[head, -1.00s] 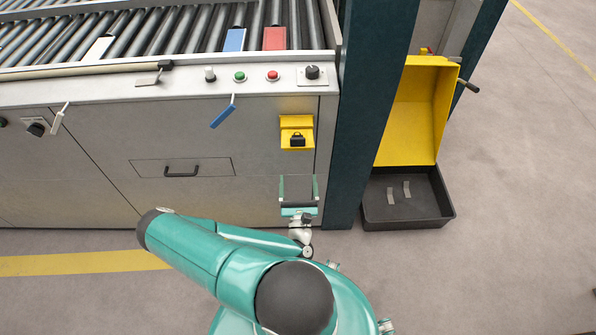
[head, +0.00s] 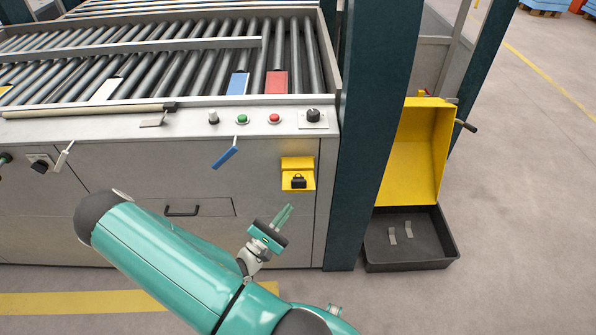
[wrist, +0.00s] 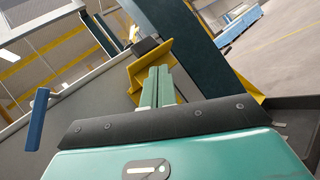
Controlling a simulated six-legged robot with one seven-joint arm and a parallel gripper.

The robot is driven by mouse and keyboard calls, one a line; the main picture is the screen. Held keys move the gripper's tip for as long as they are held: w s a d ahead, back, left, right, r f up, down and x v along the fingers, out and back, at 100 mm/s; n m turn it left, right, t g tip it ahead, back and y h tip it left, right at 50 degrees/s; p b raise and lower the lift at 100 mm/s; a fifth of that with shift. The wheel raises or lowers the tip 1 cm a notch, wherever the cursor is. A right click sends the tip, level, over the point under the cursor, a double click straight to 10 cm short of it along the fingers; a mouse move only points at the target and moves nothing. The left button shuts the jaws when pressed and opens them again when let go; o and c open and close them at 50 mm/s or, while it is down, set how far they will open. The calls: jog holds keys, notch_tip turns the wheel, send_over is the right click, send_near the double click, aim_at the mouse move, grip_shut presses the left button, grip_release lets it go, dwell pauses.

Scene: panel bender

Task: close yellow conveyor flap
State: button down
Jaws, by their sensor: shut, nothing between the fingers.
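A small yellow flap fixture (head: 297,164) with a black latch-like block (head: 298,182) sits on the conveyor's grey front panel, near its right end. In the wrist view the yellow fixture (wrist: 151,62) juts out from the panel, just beyond my fingertips and partly hidden by them. My gripper (head: 284,215) is shut and empty, below and slightly left of the fixture, its fingers pointing up and right. The shut fingers also show in the wrist view (wrist: 158,84). I cannot tell whether the fingertips touch the fixture.
A dark post (head: 372,130) stands right of the panel. Beyond it are a large yellow open box (head: 412,155) and a black floor tray (head: 408,252). A blue lever (head: 226,152), buttons and a drawer handle (head: 183,211) are on the conveyor front.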

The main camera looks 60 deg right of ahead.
jog(key=w+a+r+m+t+y, duration=0.25)
jog(key=a+r+m+y, duration=0.35)
jog(key=a+y, duration=0.4)
jog(key=w+a+r+m+t+y, duration=0.1)
jog(key=w+a+r+m+y, duration=0.35)
jog(key=a+r+y, duration=0.55)
jog(key=w+a+r+m+t+y, duration=0.1)
jog(key=a+r+m+t, duration=0.15)
jog(key=r, duration=0.25)
jog(key=w+a+r+m+t+y, duration=0.1)
jog(key=w+a+r+t, duration=0.15)
jog(key=r, duration=0.25)
jog(key=w+d+r+m, duration=0.1)
jog(key=d+r+m, duration=0.1)
jog(key=d+m, duration=0.4)
jog(key=m+g+y, duration=0.3)
jog(key=m+g, duration=0.1)
jog(key=m, duration=1.6)
send_over(298, 180)
jog(key=w+d, duration=0.2)
jog(key=d, duration=0.2)
notch_tip(298, 180, down, 5)
jog(key=shift+t, duration=0.25)
jog(key=x, duration=1.3)
jog(key=shift+a+f, duration=0.1)
jog(key=shift+f, duration=0.05)
